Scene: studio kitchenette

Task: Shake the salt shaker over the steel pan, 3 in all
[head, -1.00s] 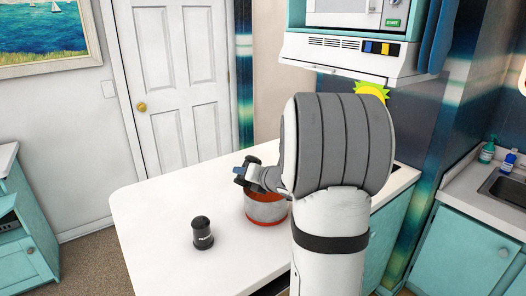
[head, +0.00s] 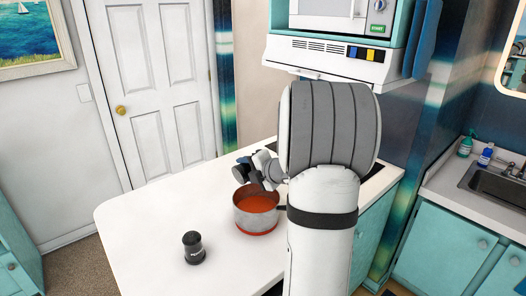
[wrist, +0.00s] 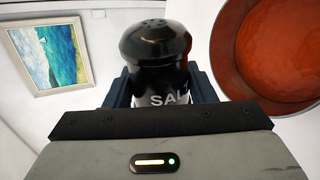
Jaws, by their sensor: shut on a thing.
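The black salt shaker (wrist: 155,62) is between the fingers of my gripper (wrist: 158,88) in the wrist view, with part of a white "SAL" label and its holed cap showing. In the head view, my gripper (head: 254,170) holds the dark shaker (head: 239,173) tilted, above the back left side of the steel pan. The steel pan (head: 250,223) stands on the white counter with orange-red contents showing. The pan (wrist: 226,62) also shows at the right of the wrist view. I cannot see any salt falling.
The counter's left part is otherwise clear. A microwave (head: 345,18) hangs behind my arm, and a sink (head: 497,183) is at the right.

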